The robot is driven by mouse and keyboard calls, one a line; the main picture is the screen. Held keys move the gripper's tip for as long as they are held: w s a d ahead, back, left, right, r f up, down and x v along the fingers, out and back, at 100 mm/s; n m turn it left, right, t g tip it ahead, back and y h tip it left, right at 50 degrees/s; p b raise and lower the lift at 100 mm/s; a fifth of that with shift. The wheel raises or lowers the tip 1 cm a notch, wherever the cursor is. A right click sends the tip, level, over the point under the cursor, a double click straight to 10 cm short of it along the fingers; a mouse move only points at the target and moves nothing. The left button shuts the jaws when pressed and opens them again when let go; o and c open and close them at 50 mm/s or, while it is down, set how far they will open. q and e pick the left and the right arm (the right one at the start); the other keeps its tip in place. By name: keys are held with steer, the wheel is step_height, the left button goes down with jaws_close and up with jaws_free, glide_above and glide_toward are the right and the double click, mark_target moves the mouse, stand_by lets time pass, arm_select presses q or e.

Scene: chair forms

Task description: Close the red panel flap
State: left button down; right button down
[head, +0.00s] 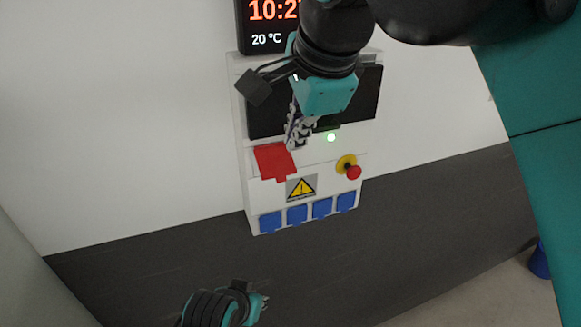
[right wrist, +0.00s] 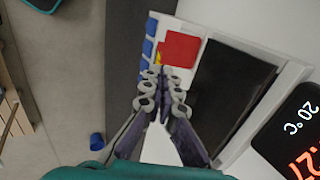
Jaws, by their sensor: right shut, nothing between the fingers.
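The red panel flap (head: 272,161) is on the left side of the white wall panel (head: 240,137), below the black screen area. It looks skewed against the panel face, as if standing out from it; its exact angle is unclear. My right gripper (head: 294,143) is shut and empty, just above and right of the flap's upper edge. In the right wrist view the flap (right wrist: 181,48) lies just beyond the fingertips (right wrist: 163,72); I cannot tell whether they touch. My left gripper (head: 260,303) is low in the head view, away from the panel, its jaws unclear.
A red stop button on a yellow base (head: 348,167) is right of the flap. A warning sign (head: 300,188) and several blue socket covers (head: 297,214) sit below. A clock display (head: 270,25) hangs above the panel. The wall left of the panel is clear.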

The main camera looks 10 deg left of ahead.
mark_target(282, 180)
steer(key=p+x, duration=0.1)
steer(key=x, duration=1.2)
steer(key=shift+w+d+f, duration=0.1)
steer(key=shift+w+f, duration=0.15)
steer(key=shift+f, duration=0.05)
steer(key=shift+s, duration=0.1)
steer(key=shift+f+b, duration=0.25)
steer(key=shift+b, duration=0.15)
steer(key=shift+f+t, duration=0.1)
steer(key=shift+t, duration=0.2)
steer(key=shift+y+b, duration=0.3)
steer(key=shift+b, duration=0.05)
